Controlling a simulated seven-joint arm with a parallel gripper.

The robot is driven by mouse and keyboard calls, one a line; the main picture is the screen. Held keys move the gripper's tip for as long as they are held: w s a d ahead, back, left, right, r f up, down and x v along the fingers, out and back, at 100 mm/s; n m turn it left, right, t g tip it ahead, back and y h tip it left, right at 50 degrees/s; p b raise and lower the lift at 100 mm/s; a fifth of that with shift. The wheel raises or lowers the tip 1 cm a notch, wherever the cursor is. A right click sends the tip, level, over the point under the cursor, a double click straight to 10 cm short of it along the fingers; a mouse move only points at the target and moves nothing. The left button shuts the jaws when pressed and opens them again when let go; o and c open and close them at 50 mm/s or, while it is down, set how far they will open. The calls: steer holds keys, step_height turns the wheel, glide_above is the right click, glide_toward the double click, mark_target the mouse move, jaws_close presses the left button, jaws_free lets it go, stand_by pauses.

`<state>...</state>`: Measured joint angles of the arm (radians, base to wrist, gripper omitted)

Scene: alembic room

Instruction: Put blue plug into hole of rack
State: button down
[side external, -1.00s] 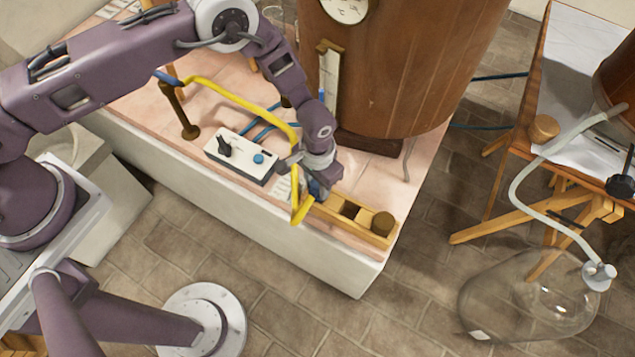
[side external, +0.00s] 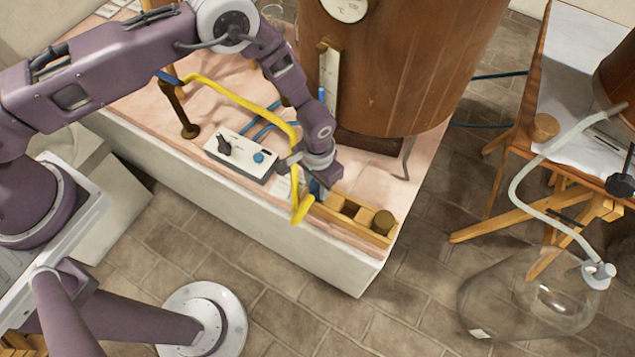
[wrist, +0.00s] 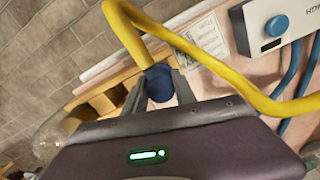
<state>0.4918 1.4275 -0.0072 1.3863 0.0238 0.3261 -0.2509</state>
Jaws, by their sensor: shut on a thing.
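My gripper (wrist: 158,88) is shut on the blue plug (wrist: 160,82), with a finger on each side of it. In the side view my gripper (side external: 318,182) is at the left end of the wooden rack (side external: 378,235), and only a sliver of blue shows between the fingers. The rack also shows in the wrist view (wrist: 84,92), left of the plug and partly behind my gripper. Whether the plug's lower end is above or inside an opening is hidden.
A white control box (side external: 240,157) with a blue knob lies left. The ledge's front edge is close to the rack.

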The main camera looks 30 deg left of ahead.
steer(key=shift+f, duration=0.2)
stand_by(0.5)
steer(key=c, duration=0.9)
jaws_free()
steer(key=shift+r, duration=0.15)
steer(key=shift+r, duration=3.4)
